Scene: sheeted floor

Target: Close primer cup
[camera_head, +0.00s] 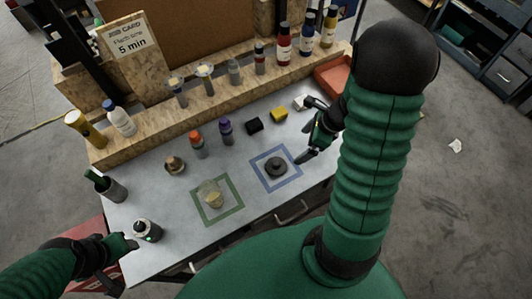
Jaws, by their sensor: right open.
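A small translucent cup with yellowish contents (213,198) stands inside the green square outline (238,206) on the pale tabletop; I take it to be the primer cup, and no lid shows on it. A round black lid-like disc with a raised middle (276,167) lies inside the blue square outline (293,178) to its right. My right gripper (307,130) is open and empty, up and to the right of the black disc and apart from it. My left gripper (130,243) is at the table's left front, beside a small dark-topped bottle (149,231); its jaws are too small to tell.
Orange-capped (196,144) and purple-capped (226,131) bottles, a brass-coloured piece (175,165), a black block (254,125) and a yellow block (279,115) stand behind the squares. A wooden shelf (215,107) with several bottles runs along the back. A red tray (334,74) is at the back right.

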